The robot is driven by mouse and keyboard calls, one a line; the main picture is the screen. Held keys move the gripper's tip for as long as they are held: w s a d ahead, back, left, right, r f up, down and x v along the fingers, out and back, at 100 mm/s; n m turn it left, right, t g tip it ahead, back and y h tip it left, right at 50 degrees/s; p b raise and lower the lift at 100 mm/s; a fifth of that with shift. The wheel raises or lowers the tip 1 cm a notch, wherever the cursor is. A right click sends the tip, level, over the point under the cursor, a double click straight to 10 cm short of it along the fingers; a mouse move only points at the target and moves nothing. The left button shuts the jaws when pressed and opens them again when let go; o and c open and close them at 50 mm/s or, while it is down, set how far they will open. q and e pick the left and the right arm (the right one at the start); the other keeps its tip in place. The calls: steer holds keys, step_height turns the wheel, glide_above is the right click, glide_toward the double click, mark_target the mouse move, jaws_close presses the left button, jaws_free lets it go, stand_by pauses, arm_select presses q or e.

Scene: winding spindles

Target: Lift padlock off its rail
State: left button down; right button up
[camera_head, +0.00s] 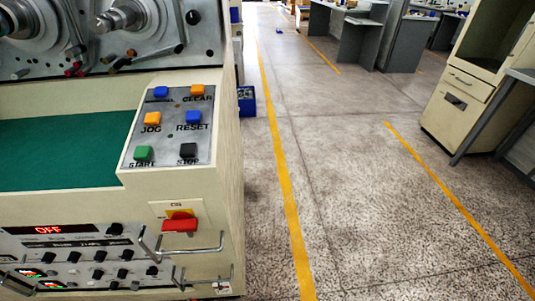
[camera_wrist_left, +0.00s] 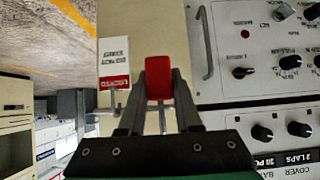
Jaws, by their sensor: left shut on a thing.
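The red padlock (camera_wrist_left: 158,78) sits between the fingertips of my left gripper (camera_wrist_left: 159,88) in the left wrist view. The fingers are shut on its red body. A thin metal rod, part of the rail (camera_wrist_left: 112,107), shows left of the fingers. The fingers hide much of the lock's lower side, and I cannot tell whether its shackle is still around the rail. In the head view a metal rail (camera_head: 205,281) shows at the bottom of the cream cabinet; the padlock and left gripper cannot be made out there. My right gripper is in neither view.
A red switch handle (camera_head: 180,225) on a yellow plate is above the rail. A white and red lockout label (camera_wrist_left: 114,65) is beside the padlock. A metal handle (camera_wrist_left: 206,40) and a knob panel (camera_wrist_left: 270,70) lie to the right. Open floor (camera_head: 360,220) is right of the cabinet.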

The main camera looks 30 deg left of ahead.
arm_select(q)
steer(key=shift+s+d, duration=0.1)
steer(key=s+d+r+p, duration=0.3)
steer(key=s+d+p, duration=0.2)
steer(key=s+p, duration=0.1)
steer(key=shift+s, duration=0.15)
stand_by(0.7)
